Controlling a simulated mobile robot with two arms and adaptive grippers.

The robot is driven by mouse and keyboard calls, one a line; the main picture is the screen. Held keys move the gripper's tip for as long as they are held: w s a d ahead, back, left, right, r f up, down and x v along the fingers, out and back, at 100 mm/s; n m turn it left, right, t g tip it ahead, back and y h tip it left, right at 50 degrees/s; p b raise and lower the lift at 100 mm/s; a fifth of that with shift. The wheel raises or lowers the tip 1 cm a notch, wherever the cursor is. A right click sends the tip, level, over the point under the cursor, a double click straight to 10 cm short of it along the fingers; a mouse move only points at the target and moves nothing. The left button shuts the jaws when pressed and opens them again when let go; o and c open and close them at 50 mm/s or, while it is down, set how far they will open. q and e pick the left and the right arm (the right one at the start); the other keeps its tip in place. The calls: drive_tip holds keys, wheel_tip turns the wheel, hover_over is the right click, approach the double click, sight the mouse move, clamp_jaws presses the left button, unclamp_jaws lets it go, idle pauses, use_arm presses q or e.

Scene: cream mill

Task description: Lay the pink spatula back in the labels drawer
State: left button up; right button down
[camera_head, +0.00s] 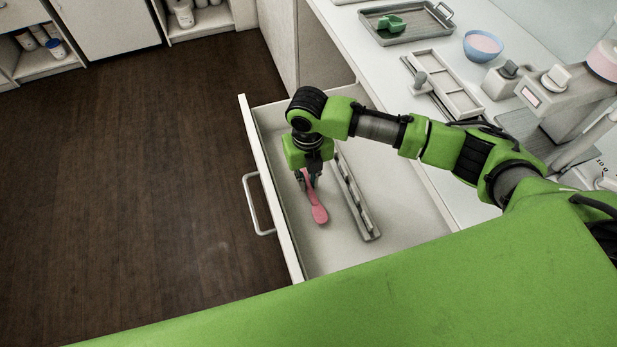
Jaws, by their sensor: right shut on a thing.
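The pink spatula (317,206) is in or just above the open drawer (416,214), with its broad end toward the drawer's near side. I cannot tell whether it touches the drawer floor. My right gripper (309,182) points down inside the drawer's outline and is shut on the spatula's other end, which the gripper partly hides. A long grey divider or rack (357,204) lies in the drawer just right of the spatula. The drawer front with its handle (251,203) is on the left. My left gripper is not in view.
The counter holds a grey tray (377,36) with a green scoop (391,24), a blue bowl (483,46), a sectioned white tray (448,84) and a machine (569,97). Open shelves stand at the back left. The dark floor (150,200) is clear.

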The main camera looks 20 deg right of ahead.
drive_tip(key=shift+f, duration=0.45)
idle(0.4)
drive_tip(key=c, duration=2)
unclamp_jaws()
drive_tip(key=shift+o, duration=0.2)
drive_tip(key=shift+r, duration=0.1)
wheel_tip(320, 180, up, 12)
